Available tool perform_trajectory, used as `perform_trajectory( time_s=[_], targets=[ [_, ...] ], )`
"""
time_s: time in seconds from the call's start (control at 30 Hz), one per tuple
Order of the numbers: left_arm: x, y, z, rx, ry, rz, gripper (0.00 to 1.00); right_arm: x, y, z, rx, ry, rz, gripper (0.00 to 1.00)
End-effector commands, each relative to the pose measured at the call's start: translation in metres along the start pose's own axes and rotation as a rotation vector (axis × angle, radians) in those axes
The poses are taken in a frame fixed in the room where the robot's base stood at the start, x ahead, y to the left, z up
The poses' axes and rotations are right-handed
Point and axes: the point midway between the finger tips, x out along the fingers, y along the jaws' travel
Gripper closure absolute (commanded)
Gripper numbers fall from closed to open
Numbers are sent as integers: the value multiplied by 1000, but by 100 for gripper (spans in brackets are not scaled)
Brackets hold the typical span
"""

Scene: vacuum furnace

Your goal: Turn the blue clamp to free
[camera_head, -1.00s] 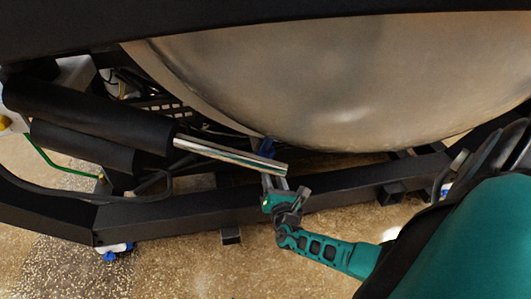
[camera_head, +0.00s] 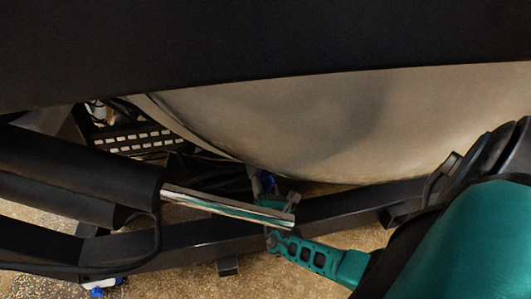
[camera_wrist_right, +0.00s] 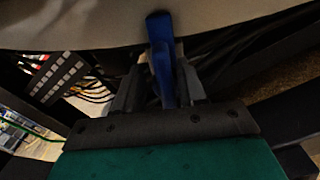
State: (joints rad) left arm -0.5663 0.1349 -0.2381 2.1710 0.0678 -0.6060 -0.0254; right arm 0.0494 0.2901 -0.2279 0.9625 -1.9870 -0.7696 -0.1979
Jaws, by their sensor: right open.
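The blue clamp (camera_wrist_right: 162,58) stands upright at the lower edge of the big metal vessel in the right wrist view. Its lower part lies between the two fingers of my right gripper (camera_wrist_right: 158,80), which are apart on either side of it. There my right gripper (camera_head: 273,198) is partly hidden behind a shiny rod. I cannot tell whether either finger touches the clamp. My left gripper is not in view.
The rounded metal vessel (camera_head: 330,120) hangs close above the clamp. The shiny rod (camera_head: 225,205) crosses in front of my gripper. A black frame beam (camera_head: 345,203) runs below. Cables and a slotted black panel (camera_head: 135,142) lie to the left.

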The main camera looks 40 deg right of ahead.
Motion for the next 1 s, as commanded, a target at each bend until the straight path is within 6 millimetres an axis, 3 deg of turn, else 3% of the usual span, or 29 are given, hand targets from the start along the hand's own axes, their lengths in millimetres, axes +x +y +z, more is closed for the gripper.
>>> perform_trajectory(
  time_s=[0.4,0.83,1.0],
  targets=[
    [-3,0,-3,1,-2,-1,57,0,2,4,0,0,0,60],
    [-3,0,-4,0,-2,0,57,0,6,4,2,-1,6,100],
    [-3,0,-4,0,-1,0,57,1,9,4,4,-1,10,100]
  ],
)
